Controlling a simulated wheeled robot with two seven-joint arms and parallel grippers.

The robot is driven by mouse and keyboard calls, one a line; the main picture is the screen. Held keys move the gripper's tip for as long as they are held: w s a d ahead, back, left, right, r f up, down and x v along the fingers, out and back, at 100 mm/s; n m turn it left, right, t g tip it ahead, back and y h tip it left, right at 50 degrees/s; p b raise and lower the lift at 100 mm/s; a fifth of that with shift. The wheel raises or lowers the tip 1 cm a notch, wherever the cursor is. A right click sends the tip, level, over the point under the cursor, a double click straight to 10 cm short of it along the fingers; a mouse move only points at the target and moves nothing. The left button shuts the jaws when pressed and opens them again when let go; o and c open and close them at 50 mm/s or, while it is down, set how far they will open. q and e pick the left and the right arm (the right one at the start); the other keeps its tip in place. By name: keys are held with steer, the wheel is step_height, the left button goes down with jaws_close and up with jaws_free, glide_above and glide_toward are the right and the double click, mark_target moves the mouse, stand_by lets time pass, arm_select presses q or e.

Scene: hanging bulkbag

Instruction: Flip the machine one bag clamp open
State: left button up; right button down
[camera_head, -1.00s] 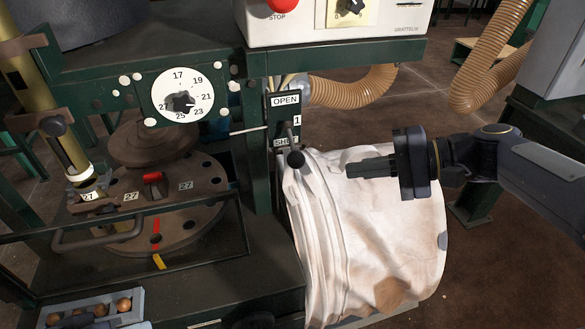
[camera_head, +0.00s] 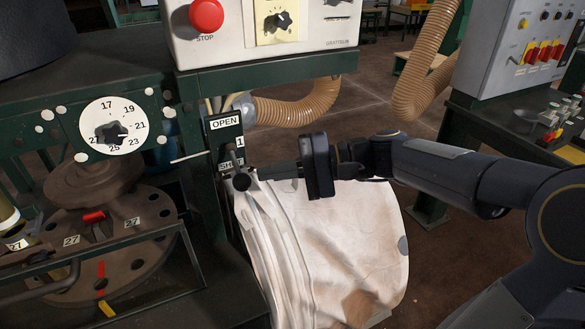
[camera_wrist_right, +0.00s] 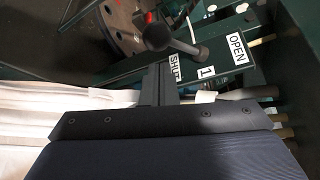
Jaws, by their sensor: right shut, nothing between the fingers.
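The machine one bag clamp has a lever with a black ball knob (camera_head: 242,181), beside a plate (camera_head: 225,142) marked OPEN at the top, 1, and a partly covered SHUT at the bottom. The knob is down at the SHUT end. In the right wrist view the knob (camera_wrist_right: 157,37) and its lever (camera_wrist_right: 185,47) lie just beyond my fingertips. My right gripper (camera_head: 262,174) is shut and empty, its tips close to the right of the knob; I cannot tell whether they touch. The white bulk bag (camera_head: 335,240) hangs below. My left gripper is out of view.
A control box (camera_head: 300,25) with a red STOP button (camera_head: 206,15) stands above the clamp. A ribbed tan hose (camera_head: 300,105) runs behind. A dial (camera_head: 112,127) and a round turntable (camera_head: 125,255) are at left. A grey switch cabinet (camera_head: 525,50) stands at right.

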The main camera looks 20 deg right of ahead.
steer(key=x, duration=0.3)
steer(key=shift+w+a, duration=0.15)
steer(key=shift+a, duration=0.2)
step_height(320, 180, up, 6)
steer(key=s+m+g+h+p, duration=0.1)
steer(key=m+g+p, duration=0.4)
steer(key=p, duration=1.9)
steer(key=shift+s+m+h, duration=0.35)
steer(key=shift+m+h, duration=0.15)
steer(key=shift+m, duration=0.4)
steer(key=shift+w+d+p, duration=0.1)
steer(key=shift+p, duration=0.2)
